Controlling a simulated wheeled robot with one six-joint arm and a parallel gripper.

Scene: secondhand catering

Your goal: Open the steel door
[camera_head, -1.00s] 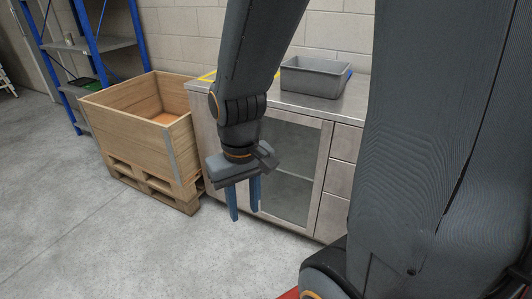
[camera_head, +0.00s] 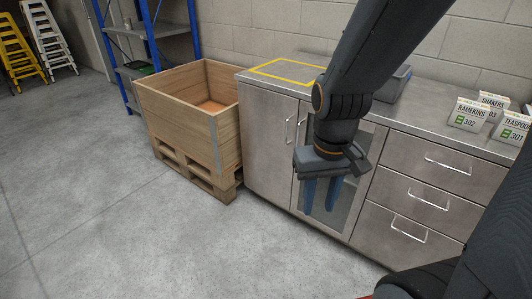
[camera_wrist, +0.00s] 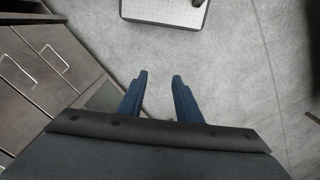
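The plain steel door (camera_head: 265,150) is the left door of the steel cabinet in the head view. It looks shut, with a vertical bar handle (camera_head: 289,131) near its right edge. A glass-paned door (camera_head: 352,192) with its own handle (camera_head: 302,128) stands right beside it. My gripper (camera_head: 319,210) points down in front of the glass-paned door, right of the steel door, and hides part of the glass. Its blue fingers are apart with nothing between them. In the wrist view my gripper (camera_wrist: 160,77) is over bare floor, and the steel door cannot be made out.
A wooden pallet box (camera_head: 188,120) stands close to the cabinet's left side. Drawers with bar handles (camera_head: 424,196) are to the right. The worktop carries a grey tub (camera_head: 394,85), yellow tape marking (camera_head: 270,71) and label signs (camera_head: 470,116). The floor in front (camera_head: 150,240) is clear.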

